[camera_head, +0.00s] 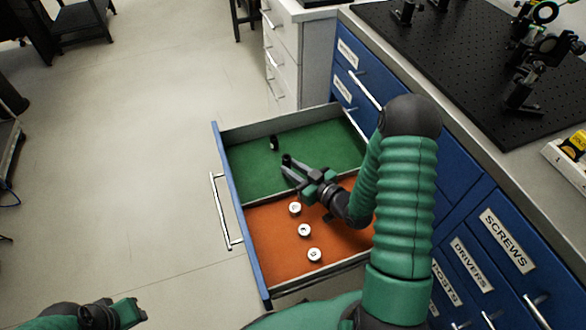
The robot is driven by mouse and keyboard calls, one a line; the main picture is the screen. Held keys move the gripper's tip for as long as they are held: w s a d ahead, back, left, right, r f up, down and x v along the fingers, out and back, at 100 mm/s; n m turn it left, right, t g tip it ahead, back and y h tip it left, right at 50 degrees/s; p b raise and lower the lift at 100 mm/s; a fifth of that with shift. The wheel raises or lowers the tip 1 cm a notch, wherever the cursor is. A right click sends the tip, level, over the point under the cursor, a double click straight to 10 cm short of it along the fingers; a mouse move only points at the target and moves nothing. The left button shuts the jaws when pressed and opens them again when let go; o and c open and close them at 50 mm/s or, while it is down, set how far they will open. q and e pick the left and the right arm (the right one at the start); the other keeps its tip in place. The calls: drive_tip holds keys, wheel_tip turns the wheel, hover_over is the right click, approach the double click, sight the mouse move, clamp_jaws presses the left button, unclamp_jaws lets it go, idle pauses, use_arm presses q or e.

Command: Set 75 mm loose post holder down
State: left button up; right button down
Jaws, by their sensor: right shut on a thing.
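My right gripper (292,172) reaches down over the green-lined compartment (240,175) of the open drawer. It is shut on a small dark piece (287,159), which looks like the post holder; the fingers hide much of it. I cannot tell whether that piece touches the drawer floor. Another small black holder (273,142) stands on the green lining just beyond the gripper. My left gripper (132,312) is at the bottom left, outside the drawer, and its jaws do not show clearly.
The drawer's orange compartment (270,245) holds three white-topped round pieces (304,230). The drawer's blue front (228,180) with its handle faces left. A black breadboard (450,60) with optics mounts is on the bench above.

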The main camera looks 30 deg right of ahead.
drive_tip(key=shift+s+a+f, duration=0.1)
drive_tip(key=shift+f, duration=0.1)
drive_tip(key=c, duration=1.2)
unclamp_jaws()
drive_tip(key=shift+f, duration=0.15)
drive_tip(key=shift+c, duration=0.2)
